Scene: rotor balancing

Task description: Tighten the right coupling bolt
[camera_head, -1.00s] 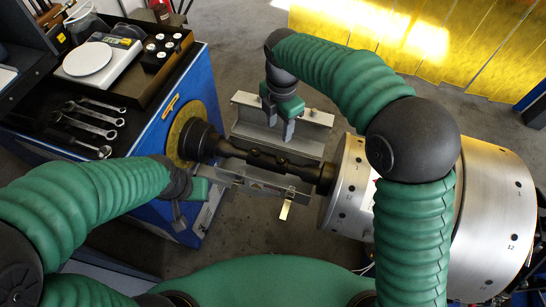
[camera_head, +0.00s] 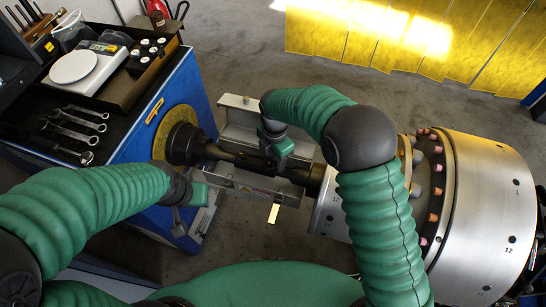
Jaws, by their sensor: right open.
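A dark coupling shaft (camera_head: 227,154) runs from the round black hub (camera_head: 184,144) on the blue machine to the silver rotor (camera_head: 490,200). Its right end (camera_head: 314,180) meets the rotor's left face. My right gripper (camera_head: 273,166) is over the shaft's middle-right part, pointing down, open. Its fingertips partly overlap the shaft, and I cannot tell whether they touch it. The right coupling bolt is not clearly distinguishable. My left gripper (camera_head: 179,222) is below and left of the shaft, beside the blue machine. Whether it is open or shut is unclear.
A metal guard channel (camera_head: 238,118) lies behind the shaft. The blue machine (camera_head: 195,92) carries several wrenches (camera_head: 75,128), a scale (camera_head: 78,66) and a tray of small weights (camera_head: 147,54). Copper-coloured bolts (camera_head: 434,196) ring the rotor. Yellow curtains (camera_head: 400,38) hang behind.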

